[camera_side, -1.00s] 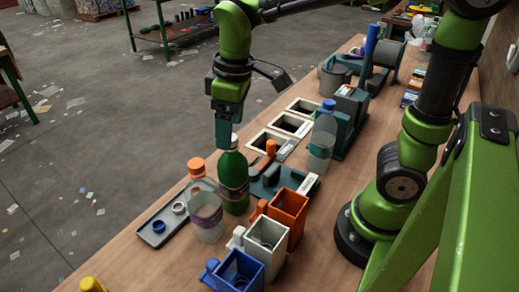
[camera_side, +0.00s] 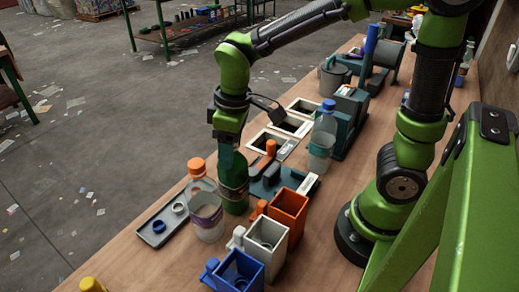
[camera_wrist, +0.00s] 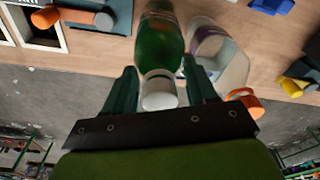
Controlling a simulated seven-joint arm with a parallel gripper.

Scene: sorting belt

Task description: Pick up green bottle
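The green bottle (camera_side: 235,200) stands upright on the wooden table, just right of a clear bottle with an orange cap (camera_side: 207,212). My gripper (camera_side: 232,165) points down over the green bottle, its fingers around the upper part and hiding the neck and cap. In the wrist view the green bottle (camera_wrist: 158,45) and its white cap lie between the two fingers of my gripper (camera_wrist: 160,88). The fingers are spread, with a gap visible on each side of the cap.
The clear bottle stands close beside the green one. An orange bin (camera_side: 289,212), a white bin (camera_side: 264,240) and a blue bin (camera_side: 238,270) stand in front. A dark tray (camera_side: 162,226) lies left. A blue-capped bottle (camera_side: 322,140) stands behind right.

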